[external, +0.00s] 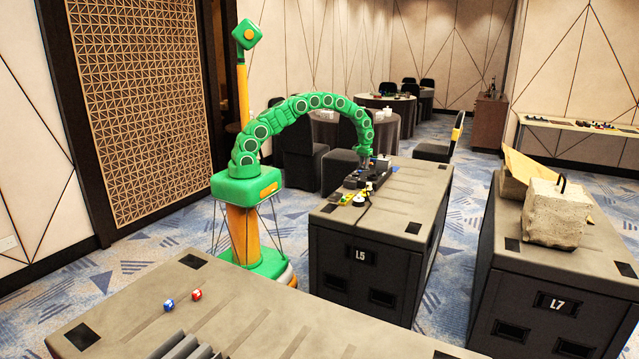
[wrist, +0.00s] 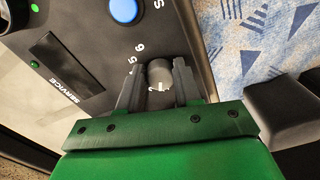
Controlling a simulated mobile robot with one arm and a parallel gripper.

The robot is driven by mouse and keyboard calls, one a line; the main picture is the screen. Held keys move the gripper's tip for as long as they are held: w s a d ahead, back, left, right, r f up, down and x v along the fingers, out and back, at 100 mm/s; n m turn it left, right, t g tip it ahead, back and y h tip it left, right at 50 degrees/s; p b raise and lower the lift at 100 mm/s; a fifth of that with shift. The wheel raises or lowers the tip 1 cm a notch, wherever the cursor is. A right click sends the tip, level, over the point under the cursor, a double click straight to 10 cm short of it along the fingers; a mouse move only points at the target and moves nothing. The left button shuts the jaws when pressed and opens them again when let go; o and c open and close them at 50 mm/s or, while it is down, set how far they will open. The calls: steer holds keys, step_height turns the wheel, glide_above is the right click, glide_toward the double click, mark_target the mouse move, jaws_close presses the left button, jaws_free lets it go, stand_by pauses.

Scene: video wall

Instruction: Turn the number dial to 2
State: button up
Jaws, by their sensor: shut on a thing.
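The number dial (wrist: 160,74) is a grey round knob on a dark panel in the wrist view. My gripper (wrist: 160,80) is shut on it, one dark finger on each side. White markings, among them a 5 and a 6, show on the panel to the left of the knob. A small white mark shows on the knob's near side, but I cannot tell which number the dial is set to. In the external view, my gripper (external: 374,159) is down at the dark devices on the case L5; the dial itself is too small to make out there.
The panel also carries a blue button (wrist: 123,10), a "SERVICE" label (wrist: 68,90) and small green lights. Case L5 (external: 375,245) holds several small items near my gripper. Case L7 (external: 545,285), with a concrete block (external: 555,215), stands to the right, with carpet between.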

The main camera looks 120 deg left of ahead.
steer(key=shift+m, duration=1.6)
steer(key=o, duration=1)
steer(key=shift+o, duration=0.2)
steer(key=shift+r, duration=0.1)
steer(key=shift+r, duration=3.8)
